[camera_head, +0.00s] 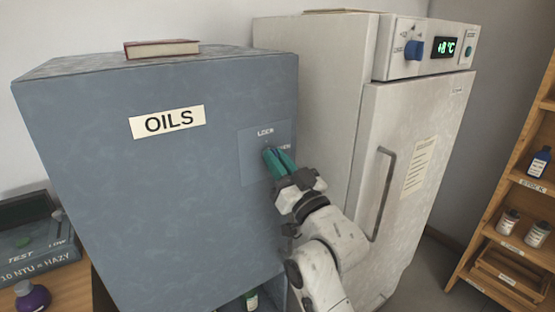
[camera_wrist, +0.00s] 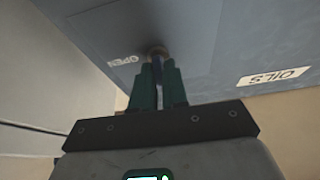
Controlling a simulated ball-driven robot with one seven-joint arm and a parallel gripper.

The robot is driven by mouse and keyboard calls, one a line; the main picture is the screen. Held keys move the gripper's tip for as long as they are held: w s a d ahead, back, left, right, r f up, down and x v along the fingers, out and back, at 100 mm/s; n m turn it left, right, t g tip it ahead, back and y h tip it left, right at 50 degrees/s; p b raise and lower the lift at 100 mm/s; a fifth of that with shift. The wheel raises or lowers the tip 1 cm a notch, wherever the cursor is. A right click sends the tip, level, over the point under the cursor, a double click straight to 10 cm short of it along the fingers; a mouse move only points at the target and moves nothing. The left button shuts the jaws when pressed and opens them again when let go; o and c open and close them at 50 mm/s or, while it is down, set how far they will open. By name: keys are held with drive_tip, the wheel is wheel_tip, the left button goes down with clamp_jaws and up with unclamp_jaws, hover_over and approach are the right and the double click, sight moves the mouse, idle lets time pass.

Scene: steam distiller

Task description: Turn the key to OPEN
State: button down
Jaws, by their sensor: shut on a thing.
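The blue-grey OILS cabinet (camera_head: 110,200) stands at the left in the head view and fills the top of the wrist view. Its lock plate (camera_head: 252,165) sits at the upper right of the front, with a LOCK mark above and an OPEN mark to the right, partly covered by my gripper. My gripper (camera_head: 272,155) reaches the plate with its teal fingers, which also show in the wrist view (camera_wrist: 158,82). They are shut on the key (camera_wrist: 157,66), a small dark blue piece at the round brass-coloured lock. The fingers hide most of the key, so I cannot tell its exact angle.
A pale fridge (camera_head: 420,150) with a vertical handle and a blue knob stands right of the cabinet, close to my arm. A red book (camera_head: 162,48) lies on the cabinet. Wooden shelves (camera_head: 500,220) with bottles stand at the far right.

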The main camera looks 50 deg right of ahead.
drive_tip(key=shift+r, duration=0.1)
drive_tip(key=shift+a+m+g+h+b, duration=0.1)
drive_tip(key=shift+m+g+h+b, duration=0.9)
drive_tip(key=shift+m, duration=2.6)
drive_tip(key=shift+m+g+h+b, duration=0.45)
drive_tip(key=shift+m+g+b, duration=1.05)
drive_tip(key=shift+m, duration=2.1)
drive_tip(key=shift+a+m+g+h+b, duration=0.1)
drive_tip(key=shift+m+g+h+b, duration=0.9)
drive_tip(key=shift+m, duration=2.6)
drive_tip(key=shift+d+g+b, duration=0.1)
drive_tip(key=shift+g+b, duration=0.2)
drive_tip(key=c, duration=1.2)
unclamp_jaws()
drive_tip(key=shift+c, duration=0.2)
